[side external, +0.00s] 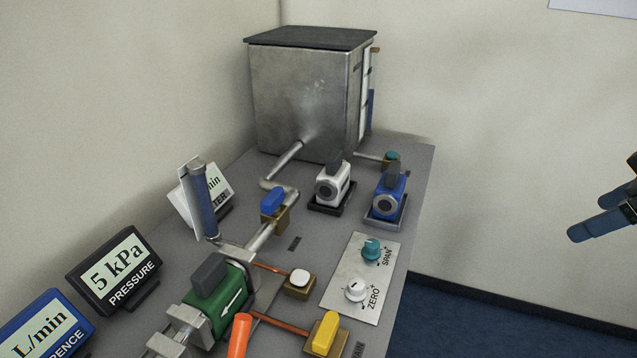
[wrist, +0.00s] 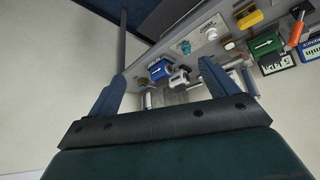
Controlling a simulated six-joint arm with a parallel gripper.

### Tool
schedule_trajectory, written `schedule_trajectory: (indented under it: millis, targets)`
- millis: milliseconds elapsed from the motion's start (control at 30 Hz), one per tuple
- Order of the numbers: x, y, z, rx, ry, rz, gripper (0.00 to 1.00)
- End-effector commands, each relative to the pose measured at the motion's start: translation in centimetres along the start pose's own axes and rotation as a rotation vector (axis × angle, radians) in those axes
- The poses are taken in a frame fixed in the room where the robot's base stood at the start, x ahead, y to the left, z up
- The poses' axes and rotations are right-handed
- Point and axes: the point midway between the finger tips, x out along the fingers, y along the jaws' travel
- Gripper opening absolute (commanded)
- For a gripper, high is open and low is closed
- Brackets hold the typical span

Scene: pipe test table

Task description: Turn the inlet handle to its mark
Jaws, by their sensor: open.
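Several coloured handles show in the side view, and I cannot read which one is labelled inlet. A blue handle (side external: 272,201) sits on a brass valve in the pipe at the table's middle. A yellow handle (side external: 325,333) sits on a brass valve at the front, with a small label beside it; it also shows in the wrist view (wrist: 250,19). An orange handle (side external: 238,336) stands at the front; it also shows in the wrist view (wrist: 297,29). My gripper (wrist: 162,72) is open and empty. In the side view its blue fingers are at the far right, well away from the handles.
A steel box (side external: 305,95) stands at the back. A white device (side external: 333,184) and a blue device (side external: 387,196) stand on the right. A knob panel (side external: 362,275), a green block (side external: 217,302) and displays (side external: 115,270) take up the front. Air right of the table is free.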

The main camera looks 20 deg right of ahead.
Motion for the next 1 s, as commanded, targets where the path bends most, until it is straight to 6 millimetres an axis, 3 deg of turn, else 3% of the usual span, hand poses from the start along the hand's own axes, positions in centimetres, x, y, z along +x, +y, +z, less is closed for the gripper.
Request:
schedule_trajectory:
  millis: [500,1000]
  targets:
    - [7.2,-5.9,-10.7,-0.386,0.186,-0.253,0.85]
    - [14.6,-12.2,-18.0,-0.572,0.450,-0.491,0.85]
